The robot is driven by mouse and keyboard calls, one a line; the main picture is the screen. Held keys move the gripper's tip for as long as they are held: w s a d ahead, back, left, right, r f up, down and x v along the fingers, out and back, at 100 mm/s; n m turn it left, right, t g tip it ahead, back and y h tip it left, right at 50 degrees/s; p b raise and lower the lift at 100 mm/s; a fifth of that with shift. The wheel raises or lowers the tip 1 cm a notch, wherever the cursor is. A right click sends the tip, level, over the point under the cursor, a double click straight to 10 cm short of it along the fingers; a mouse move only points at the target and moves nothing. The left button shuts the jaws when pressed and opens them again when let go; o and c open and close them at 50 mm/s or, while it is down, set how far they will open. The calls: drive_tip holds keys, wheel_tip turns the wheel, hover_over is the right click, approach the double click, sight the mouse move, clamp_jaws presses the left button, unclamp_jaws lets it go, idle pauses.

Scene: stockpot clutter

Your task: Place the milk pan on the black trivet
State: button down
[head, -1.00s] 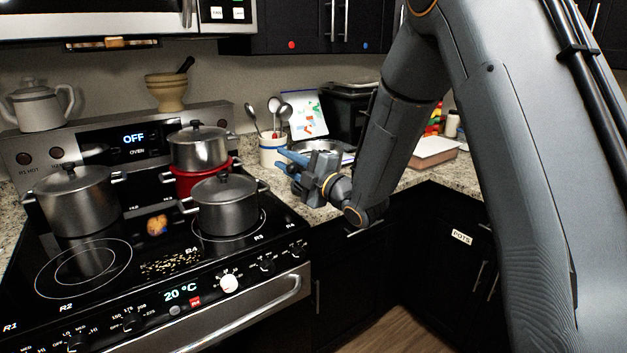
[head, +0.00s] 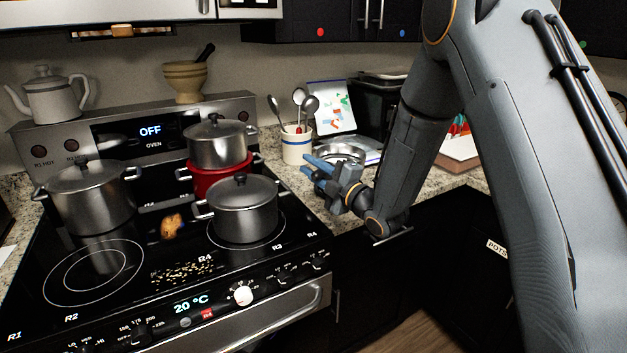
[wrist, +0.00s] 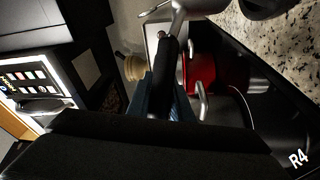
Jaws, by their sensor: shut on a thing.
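The milk pan is a shiny steel pan (head: 345,151) at the right of the stove, by the counter. In the wrist view its black handle (wrist: 168,62) runs between my gripper's blue fingers, with steel at the top edge. My gripper (head: 313,166) is shut on that handle, near the stove's right edge. I cannot tell whether the pan touches the counter. I cannot make out the black trivet for certain; a dark rounded shape (wrist: 265,7) on the granite in the wrist view is cut off by the frame.
Lidded steel pots (head: 244,212) stand on the black stove, one on a red pot (head: 222,177). A utensil crock (head: 297,148) stands behind the pan. A black box (head: 375,105) is at the back. A teapot and mortar stand on the stove's back panel.

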drive_tip(key=shift+f+p, duration=0.6)
drive_tip(key=shift+f, duration=1.75)
drive_tip(key=c, duration=1.6)
unclamp_jaws()
drive_tip(key=s+d+f+m+g+h+b, duration=0.1)
drive_tip(key=s+d+f+m+g+h, duration=0.15)
drive_tip(key=s+d+m+h, duration=0.4)
drive_tip(key=s+d+f+m+g+h+b, duration=0.1)
drive_tip(key=s+d+f+m+h+b, duration=0.15)
drive_tip(key=d, duration=0.65)
drive_tip(key=s+d+f+m+g+h+b, duration=0.1)
drive_tip(key=s+d+f+m+g+h, duration=0.15)
drive_tip(key=s+d+m, duration=0.4)
drive_tip(key=s+d+m+g, duration=0.1)
drive_tip(key=s+m+g, duration=0.1)
drive_tip(key=s, duration=0.4)
drive_tip(key=s+d+m+g+h, duration=0.1)
drive_tip(key=s+m+g, duration=0.1)
drive_tip(key=s+m, duration=0.2)
drive_tip(key=s+d+m+g+h, duration=0.1)
drive_tip(key=s+d+m+g, duration=0.1)
drive_tip(key=s, duration=0.6)
drive_tip(key=shift+f+m+g, duration=0.35)
drive_tip(key=shift+m+g, duration=0.05)
drive_tip(key=shift+m, duration=0.05)
